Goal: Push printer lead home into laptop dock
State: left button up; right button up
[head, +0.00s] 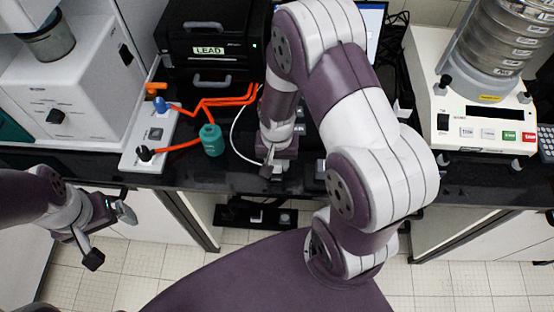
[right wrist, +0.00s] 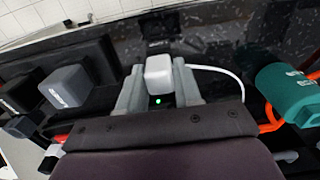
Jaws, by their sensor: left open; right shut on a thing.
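My right gripper (head: 273,170) is low over the front part of the black bench. In the right wrist view its two fingers are shut on a white plug (right wrist: 158,74), one finger on each side. The white lead (head: 234,134) loops from the plug towards the black printer-like box; it also shows in the right wrist view (right wrist: 222,72). A small dark labelled part (right wrist: 156,44) lies just beyond the plug; I cannot tell whether it is the dock or whether the plug touches it. My left gripper (head: 110,237) is open and empty, in front of the bench at left.
A teal bottle (head: 211,139) and orange hoses (head: 215,102) are left of my right gripper. A black box labelled LEAD (head: 180,50) stands behind. A laptop screen (head: 373,22) is partly hidden by my right arm. A sieve shaker (head: 480,120) stands at right.

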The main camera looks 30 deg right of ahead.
aim_at(277, 161)
jog(key=shift+f, duration=0.4)
jog(key=o, duration=1.1)
jog(key=shift+r, duration=0.1)
notch_tip(277, 161, up, 13)
jog(key=b, duration=0.1)
jog(key=shift+f, duration=0.2)
jog(key=s+n, duration=0.1)
jog(key=n, duration=0.1)
jog(key=s+a+n+t, duration=0.1)
jog(key=s+n, duration=0.1)
jog(key=s+a+n, duration=0.1)
jog(key=n, duration=0.1)
jog(key=shift+s+a+n, duration=0.15)
jog(key=shift+a+n, duration=0.1)
jog(key=shift+n, duration=0.05)
